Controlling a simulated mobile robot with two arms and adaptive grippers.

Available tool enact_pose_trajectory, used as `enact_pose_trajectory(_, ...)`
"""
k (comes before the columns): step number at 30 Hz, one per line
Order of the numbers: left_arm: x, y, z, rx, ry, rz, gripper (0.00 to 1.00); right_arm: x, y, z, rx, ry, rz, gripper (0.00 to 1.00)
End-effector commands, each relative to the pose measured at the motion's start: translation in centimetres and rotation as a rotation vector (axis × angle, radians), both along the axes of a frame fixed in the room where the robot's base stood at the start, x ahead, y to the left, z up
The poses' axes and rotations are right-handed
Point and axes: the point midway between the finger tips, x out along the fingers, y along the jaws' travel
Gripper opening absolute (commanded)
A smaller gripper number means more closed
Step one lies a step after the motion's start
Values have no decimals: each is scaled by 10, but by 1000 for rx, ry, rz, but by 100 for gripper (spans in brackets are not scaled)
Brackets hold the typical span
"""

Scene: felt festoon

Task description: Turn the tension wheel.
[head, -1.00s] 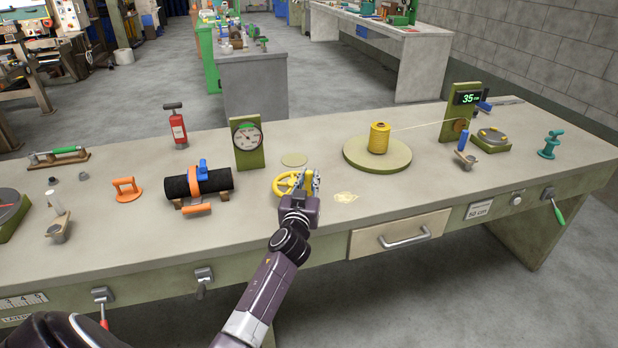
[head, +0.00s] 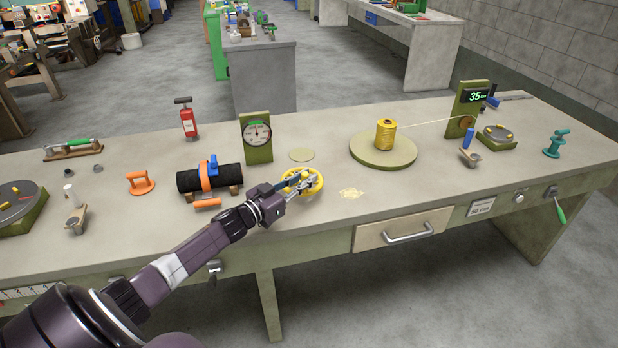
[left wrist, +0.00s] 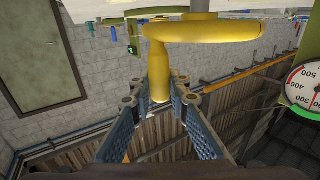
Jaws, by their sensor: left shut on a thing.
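The yellow tension wheel (head: 320,183) is on the bench top, left of the drawer. My left gripper (head: 297,184) reaches over the wheel from the left and covers part of its rim. In the left wrist view the wheel's rim (left wrist: 205,32) is at the top, with its upright yellow handle (left wrist: 159,78) between the two fingers of my left gripper (left wrist: 160,98). The fingers are shut on this handle. A round dial gauge (head: 257,134) on a green plate stands behind and left of the wheel. My right gripper is not in view.
A black roll with an orange strap (head: 222,178) lies left of the wheel, close to my left forearm. A yellow thread spool (head: 385,134) stands on a round green turntable (head: 401,157) to the right. A green post with a display reading 35 (head: 468,120) is farther right.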

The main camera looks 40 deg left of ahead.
Motion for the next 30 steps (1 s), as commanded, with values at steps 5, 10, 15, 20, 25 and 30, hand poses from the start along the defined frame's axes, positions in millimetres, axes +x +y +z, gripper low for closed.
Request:
enact_pose_trajectory(5,-3,4,-2,3,0,-67,0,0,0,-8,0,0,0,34)
enact_pose_trajectory(10,-4,4,-1,2,1,-99,0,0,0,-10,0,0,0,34)
enact_pose_trajectory(15,-4,4,-1,0,1,-105,0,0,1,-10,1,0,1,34)
enact_pose_trajectory(20,-4,4,-1,0,1,-105,0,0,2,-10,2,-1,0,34)
enact_pose_trajectory(25,-4,4,-1,0,1,-105,25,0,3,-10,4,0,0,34)
enact_pose_trajectory(30,-4,4,-1,0,0,-105,34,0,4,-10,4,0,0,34)
